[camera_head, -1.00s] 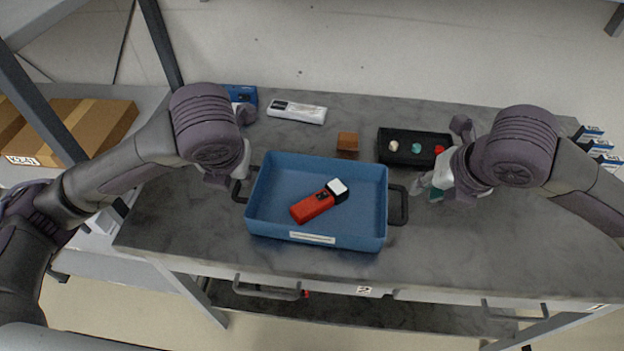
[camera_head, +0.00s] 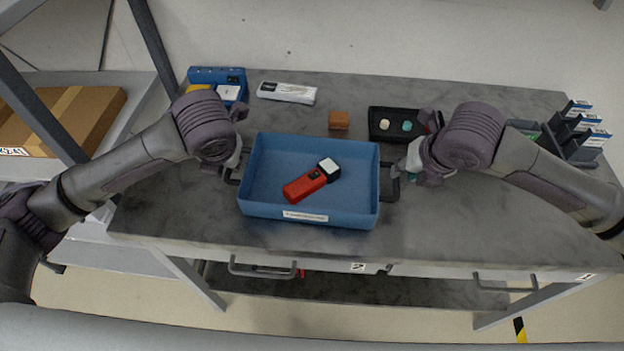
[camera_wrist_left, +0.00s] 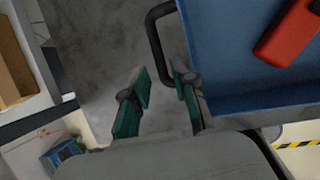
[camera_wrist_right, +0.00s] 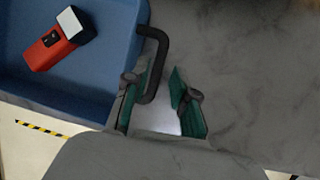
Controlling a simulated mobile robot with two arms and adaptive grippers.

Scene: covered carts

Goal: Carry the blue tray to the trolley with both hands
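The blue tray (camera_head: 262,208) lies on the grey worktop and holds a red device with a white end (camera_head: 313,181). It has a dark handle on each side. My left gripper (camera_wrist_left: 162,85) is open beside the tray's left handle (camera_wrist_left: 153,35), whose near end is close to the fingertips. My right gripper (camera_wrist_right: 157,82) is open, with the right handle (camera_wrist_right: 160,60) reaching between its fingers, nearer the left finger. In the head view, the wrists partly hide both grippers (camera_head: 232,170) (camera_head: 403,167). I cannot make out a trolley.
Behind the tray on the worktop (camera_head: 480,220) are a white device (camera_head: 287,93), a brown block (camera_head: 339,120), a black tray of small items (camera_head: 387,137) and a blue bin (camera_head: 217,76). A rack (camera_head: 580,140) stands right. A cardboard box (camera_head: 70,120) sits on the left shelf.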

